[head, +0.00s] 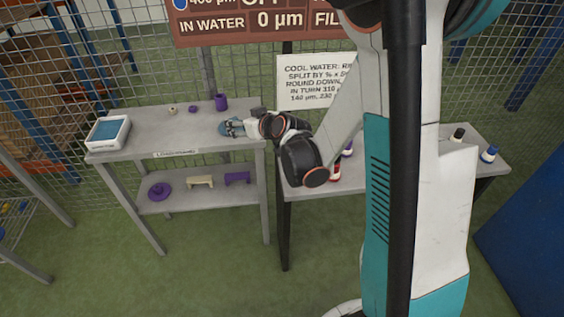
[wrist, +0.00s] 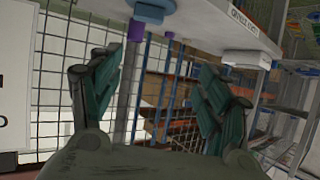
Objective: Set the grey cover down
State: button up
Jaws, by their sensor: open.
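My gripper (head: 232,127) is at the right end of the left table's top in the head view, low over the surface. In the wrist view its two dark green fingers (wrist: 160,95) are spread wide with nothing between them. A blue-grey piece (wrist: 150,10) shows at the top of the wrist view, beyond the fingers and apart from them. I cannot tell whether it is the grey cover. No other thing can be made out as the grey cover, and my arm hides part of the right table.
The left table (head: 150,150) bears a blue-topped white tray (head: 108,133), a purple cup (head: 221,102), a small purple piece (head: 193,109) and a cream ring (head: 172,110). Its lower shelf holds several purple and cream parts. The right table (head: 305,188) bears small bottles. Wire fence stands behind.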

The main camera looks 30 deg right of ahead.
jog(key=s+a+r+g, duration=0.1)
jog(key=s+r+g, duration=0.1)
jog(key=s+r, duration=0.35)
jog(key=s+a+r+g, duration=0.1)
jog(key=s+a+r, duration=0.15)
jog(key=s, duration=0.65)
jog(key=s+d+r+m+g+h, duration=0.1)
jog(key=s+d+m+g+h, duration=0.1)
jog(key=s, duration=1.4)
jog(key=shift+s+d+r+g+h, duration=0.2)
jog(key=shift+s+d+g+h, duration=0.1)
jog(key=shift+s, duration=0.1)
